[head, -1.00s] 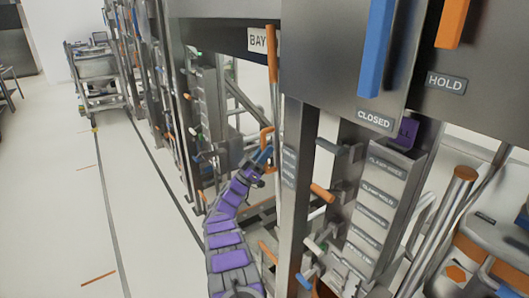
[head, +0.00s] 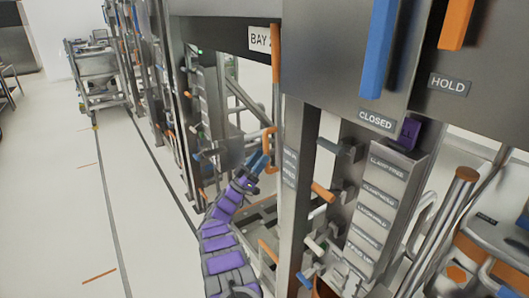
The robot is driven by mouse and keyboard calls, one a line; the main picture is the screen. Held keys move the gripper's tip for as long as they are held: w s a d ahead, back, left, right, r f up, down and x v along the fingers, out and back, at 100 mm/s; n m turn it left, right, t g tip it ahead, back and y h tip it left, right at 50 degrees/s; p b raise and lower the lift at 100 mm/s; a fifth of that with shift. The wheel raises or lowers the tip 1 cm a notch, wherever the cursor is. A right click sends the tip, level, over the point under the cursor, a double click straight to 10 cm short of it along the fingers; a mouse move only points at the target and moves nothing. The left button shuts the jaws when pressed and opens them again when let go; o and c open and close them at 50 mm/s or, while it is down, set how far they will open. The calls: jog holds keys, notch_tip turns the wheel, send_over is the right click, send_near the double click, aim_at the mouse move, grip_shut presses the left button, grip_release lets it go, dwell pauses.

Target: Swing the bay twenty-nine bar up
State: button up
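That bar (head: 275,75) is orange at the top, grey below, and hangs close to vertical in front of the frame. An orange loop handle (head: 267,134) shows beside its lower part. My gripper (head: 264,155), with blue fingers, is at the lower end of this loop. I cannot tell whether it touches the loop or how far the fingers are apart. My purple and grey arm reaches up to it from below.
A steel post (head: 299,165) stands right of the bar. Further right are a "CLOSED" panel with a blue handle (head: 383,45), a "HOLD" panel with an orange handle (head: 457,22), and a labelled column (head: 380,215).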

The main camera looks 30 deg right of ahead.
jog(key=p+v, duration=0.1)
jog(key=v, duration=1.3)
jog(key=shift+r, duration=0.1)
jog(key=shift+w, duration=0.1)
